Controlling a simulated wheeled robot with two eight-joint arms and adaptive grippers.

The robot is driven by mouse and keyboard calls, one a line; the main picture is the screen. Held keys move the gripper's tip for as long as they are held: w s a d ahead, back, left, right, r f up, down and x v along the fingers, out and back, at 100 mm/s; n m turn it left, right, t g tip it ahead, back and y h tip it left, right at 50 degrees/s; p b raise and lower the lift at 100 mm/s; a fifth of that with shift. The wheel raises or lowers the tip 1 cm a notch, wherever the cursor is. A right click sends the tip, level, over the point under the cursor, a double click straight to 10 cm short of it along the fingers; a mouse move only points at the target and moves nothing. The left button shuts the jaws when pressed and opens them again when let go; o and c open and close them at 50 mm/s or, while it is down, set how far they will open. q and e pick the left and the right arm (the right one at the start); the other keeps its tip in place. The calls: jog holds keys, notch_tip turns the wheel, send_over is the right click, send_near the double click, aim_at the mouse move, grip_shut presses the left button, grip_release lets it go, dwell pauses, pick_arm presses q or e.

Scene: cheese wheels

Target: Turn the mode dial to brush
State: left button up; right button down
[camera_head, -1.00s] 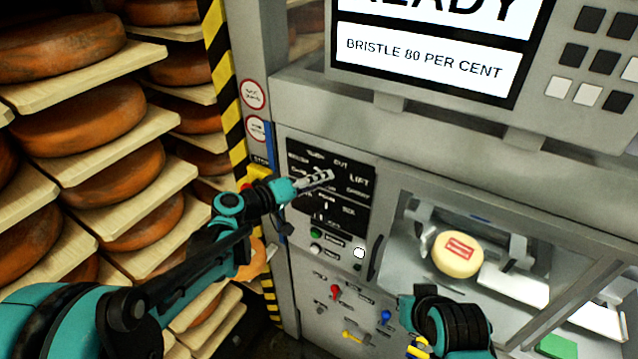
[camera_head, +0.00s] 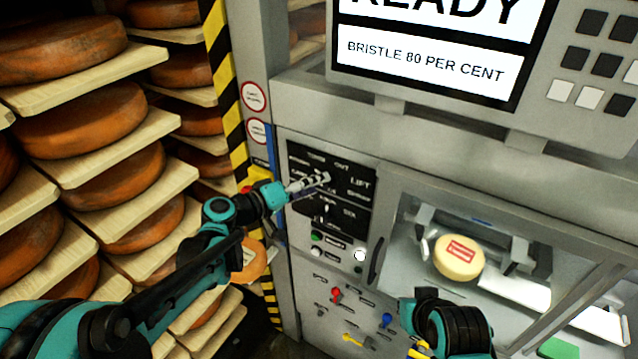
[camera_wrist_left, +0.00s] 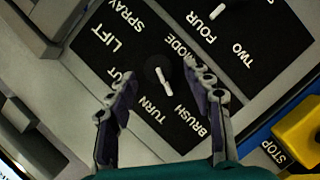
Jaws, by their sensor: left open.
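The mode dial (camera_wrist_left: 161,75) is a round black knob with a white pointer on a black panel, in the left wrist view. Its pointer slants down and right, toward the gap between the TURN and BRUSH labels (camera_wrist_left: 187,120). My left gripper (camera_wrist_left: 160,72) is open, with one finger on each side of the dial; I cannot tell whether either touches it. In the head view my left gripper (camera_head: 308,184) is over the panel (camera_head: 352,196) and covers the dial. Only part of my right arm shows at the bottom; its fingers do not show.
A second dial (camera_wrist_left: 216,12) with FOUR and TWO labels sits close by. A yellow stop housing (camera_wrist_left: 300,130) is beside the panel. Below are buttons (camera_head: 316,237) and red and blue levers (camera_head: 386,320). A cheese wheel (camera_head: 459,257) lies behind the window. Shelves of cheese stand left.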

pick_arm(q)
jog(key=v, duration=1)
